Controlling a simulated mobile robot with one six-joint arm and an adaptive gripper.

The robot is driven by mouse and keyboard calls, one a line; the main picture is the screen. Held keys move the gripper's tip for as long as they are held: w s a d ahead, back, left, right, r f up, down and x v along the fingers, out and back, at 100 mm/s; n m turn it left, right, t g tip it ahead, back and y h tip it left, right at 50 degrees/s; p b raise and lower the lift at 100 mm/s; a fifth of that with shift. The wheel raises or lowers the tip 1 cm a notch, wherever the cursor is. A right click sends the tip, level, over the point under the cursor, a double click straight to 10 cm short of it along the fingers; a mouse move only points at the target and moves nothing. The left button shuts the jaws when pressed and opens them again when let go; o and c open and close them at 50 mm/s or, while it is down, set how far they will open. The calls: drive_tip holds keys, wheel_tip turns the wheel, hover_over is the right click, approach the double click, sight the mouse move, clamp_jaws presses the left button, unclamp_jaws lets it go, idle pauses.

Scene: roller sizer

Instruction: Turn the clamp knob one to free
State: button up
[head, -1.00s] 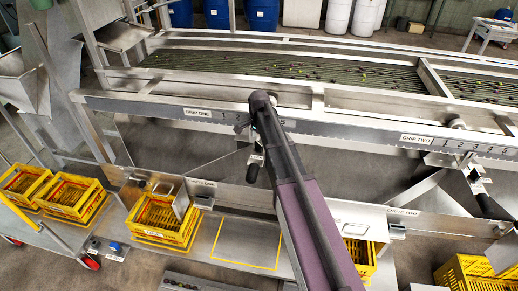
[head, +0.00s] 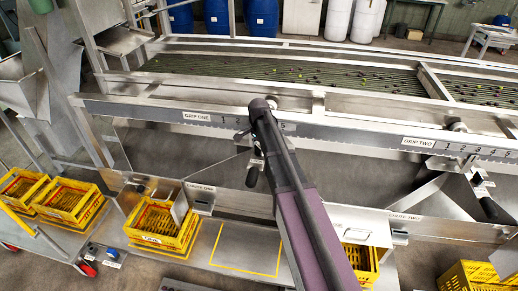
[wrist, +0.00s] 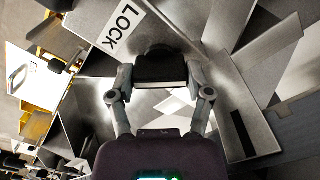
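In the wrist view, the two grey fingers of my gripper (wrist: 160,85) stand on either side of a dark knob (wrist: 161,68), with no clear gap at either side. I take it to be clamp knob one. A white label reading LOCK (wrist: 122,27) is on the metal plate just beyond it, up and left. In the head view, my arm reaches to the rail near the GRIP ONE label (head: 197,117) and hides my gripper and the knob. A black handle (head: 252,177) hangs below the rail, just left of my arm.
The rail marked GRIP TWO (head: 418,142) continues to the right, with a similar black handle (head: 488,208) below. The sloping roller bed (head: 280,72) lies behind. Yellow crates (head: 70,203) stand low at the left.

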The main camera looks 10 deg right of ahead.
drive_tip(key=shift+c, duration=0.7)
drive_tip(key=shift+n, duration=0.5)
drive_tip(key=n, duration=0.3)
drive_tip(key=shift+n, duration=2.6)
drive_tip(key=o, duration=1.1)
drive_tip(key=shift+o, duration=0.2)
